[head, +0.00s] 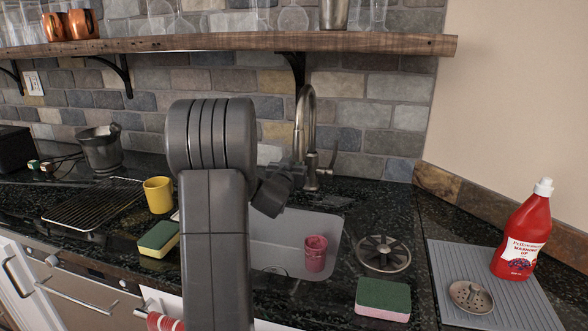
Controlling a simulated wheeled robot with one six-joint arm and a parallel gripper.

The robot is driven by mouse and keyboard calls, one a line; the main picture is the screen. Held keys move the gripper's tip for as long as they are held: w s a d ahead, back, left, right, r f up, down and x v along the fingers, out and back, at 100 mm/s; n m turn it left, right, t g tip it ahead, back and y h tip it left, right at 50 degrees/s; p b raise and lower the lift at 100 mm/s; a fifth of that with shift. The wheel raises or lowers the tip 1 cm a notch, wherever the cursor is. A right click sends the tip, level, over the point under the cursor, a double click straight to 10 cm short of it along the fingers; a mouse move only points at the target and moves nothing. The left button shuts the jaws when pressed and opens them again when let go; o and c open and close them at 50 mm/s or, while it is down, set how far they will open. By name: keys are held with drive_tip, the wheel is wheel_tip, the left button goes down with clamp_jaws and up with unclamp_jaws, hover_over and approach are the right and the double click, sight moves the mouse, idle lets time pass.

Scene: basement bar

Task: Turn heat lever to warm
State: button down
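The metal faucet (305,115) stands upright behind the sink in the head view, with its spout curving up near the shelf bracket. A thin lever (331,160) sticks up at the right side of its base. My gripper (299,172) is just left of the faucet's lower body, and in this view its tip overlaps the faucet. I cannot tell whether it touches the faucet. My dark arm fills the middle of the picture and hides part of the sink. The fingers are too small and dark to tell if they are open.
The sink (330,228) holds a pink cup (316,253). A yellow cup (158,195), a sponge (158,239) and a drying rack (95,205) are on the left. A metal strainer (384,254), another sponge (383,299) and a red bottle (523,235) are on the right. A wooden shelf (380,43) hangs above.

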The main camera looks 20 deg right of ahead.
drive_tip(key=shift+s+a+f+t+h+b, duration=0.2)
drive_tip(key=shift+f+t+h+b, duration=0.5)
drive_tip(key=shift+b, duration=2.45)
drive_tip(key=shift+r+t+b, duration=0.35)
drive_tip(key=shift+t+b, duration=0.05)
drive_tip(key=shift+b, duration=0.5)
drive_tip(key=shift+r, duration=0.1)
drive_tip(key=c, duration=1.6)
unclamp_jaws()
drive_tip(key=shift+s, duration=0.1)
drive_tip(key=v, duration=0.7)
drive_tip(key=shift+s+a, duration=0.1)
